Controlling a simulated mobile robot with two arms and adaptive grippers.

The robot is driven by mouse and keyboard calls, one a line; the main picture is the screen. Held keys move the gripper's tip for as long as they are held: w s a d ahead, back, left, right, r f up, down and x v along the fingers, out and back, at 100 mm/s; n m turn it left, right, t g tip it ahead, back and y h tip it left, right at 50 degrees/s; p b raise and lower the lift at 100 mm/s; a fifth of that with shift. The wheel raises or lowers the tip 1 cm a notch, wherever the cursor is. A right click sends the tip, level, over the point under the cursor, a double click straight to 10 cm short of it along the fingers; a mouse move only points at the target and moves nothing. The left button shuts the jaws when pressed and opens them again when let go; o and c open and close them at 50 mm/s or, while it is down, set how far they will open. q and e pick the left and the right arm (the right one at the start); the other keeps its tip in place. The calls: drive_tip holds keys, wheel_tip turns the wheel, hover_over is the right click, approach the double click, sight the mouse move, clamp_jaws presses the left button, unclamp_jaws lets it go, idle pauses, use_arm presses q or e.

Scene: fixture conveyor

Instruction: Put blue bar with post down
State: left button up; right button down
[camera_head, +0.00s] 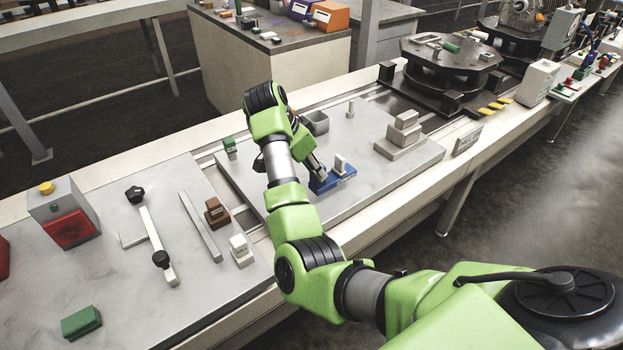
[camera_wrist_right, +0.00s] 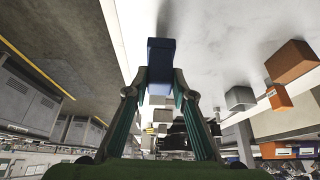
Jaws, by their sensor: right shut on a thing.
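The blue bar with post (camera_head: 345,177) is at the middle of the grey fixture plate (camera_head: 372,118). It is a blue base with a pale grey upright post on top. My right gripper (camera_head: 318,178) reaches down from the left and is shut on the bar's left end. In the wrist view the blue bar (camera_wrist_right: 160,60) stands between the two fingers (camera_wrist_right: 158,92). The bar is at or very close to the plate; I cannot tell whether it touches. My left gripper is not in view.
Brown (camera_head: 216,211) and white (camera_head: 241,249) blocks stand on the left plate.

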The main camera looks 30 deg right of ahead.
sight(312, 181)
drive_tip(key=shift+w+a+f, duration=0.1)
drive_tip(key=shift+a+f, duration=0.05)
drive_tip(key=shift+f, duration=0.85)
drive_tip(key=shift+w+a+f, duration=0.1)
drive_tip(key=shift+a+f, duration=0.05)
drive_tip(key=shift+f, duration=0.8)
drive_tip(key=shift+s+f+p, duration=0.1)
drive_tip(key=shift+p, duration=0.2)
drive_tip(key=c, duration=1.7)
unclamp_jaws()
drive_tip(key=b+v, duration=0.1)
drive_tip(key=v, duration=1.1)
